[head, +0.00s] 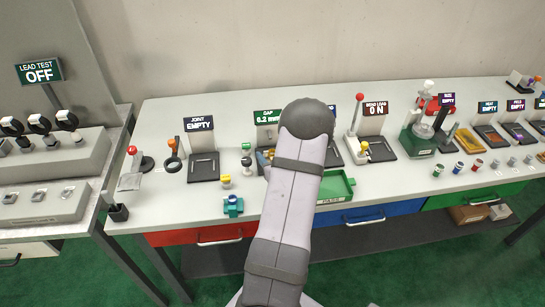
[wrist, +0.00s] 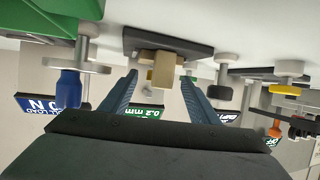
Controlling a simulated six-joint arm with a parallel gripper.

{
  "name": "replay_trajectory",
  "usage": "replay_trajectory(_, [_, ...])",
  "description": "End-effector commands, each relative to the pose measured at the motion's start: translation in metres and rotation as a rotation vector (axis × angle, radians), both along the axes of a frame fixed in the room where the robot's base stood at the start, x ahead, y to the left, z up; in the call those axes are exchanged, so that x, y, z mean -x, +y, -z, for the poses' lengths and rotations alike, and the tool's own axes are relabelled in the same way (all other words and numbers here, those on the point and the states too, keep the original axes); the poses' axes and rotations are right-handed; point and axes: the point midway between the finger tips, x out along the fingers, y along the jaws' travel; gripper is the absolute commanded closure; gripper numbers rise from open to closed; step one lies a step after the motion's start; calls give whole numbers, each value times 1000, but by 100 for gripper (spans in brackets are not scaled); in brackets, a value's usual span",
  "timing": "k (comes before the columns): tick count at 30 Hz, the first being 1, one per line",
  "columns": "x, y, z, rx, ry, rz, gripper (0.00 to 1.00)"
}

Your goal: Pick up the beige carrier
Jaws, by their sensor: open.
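The beige carrier (wrist: 164,70) is a small tan block in the wrist view, which looks upside down. It sits at a dark station plate (wrist: 150,41) by the green gap sign (wrist: 146,111). My gripper (wrist: 159,76) is open, with one blue finger on each side of the carrier in the picture. I see no contact, and the depth between fingertips and carrier is hard to judge.
The joint station (head: 203,167) stands left of my arm, with a knob-topped post (head: 247,162) between. A green tray (head: 335,190) lies just right of the arm. A yellow-topped piece (head: 226,181) and a teal fixture (head: 233,205) stand near the front edge.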

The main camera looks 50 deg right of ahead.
Motion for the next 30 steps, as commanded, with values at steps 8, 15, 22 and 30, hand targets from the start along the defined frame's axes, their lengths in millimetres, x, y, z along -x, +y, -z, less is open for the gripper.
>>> replay_trajectory(8, [-2,-1,1,0,0,0,44])
replay_trajectory(15, [-2,-1,1,0,0,0,92])
replay_trajectory(22, [-2,-2,0,2,-1,1,96])
replay_trajectory(30, [-2,-2,-7,4,-2,0,96])
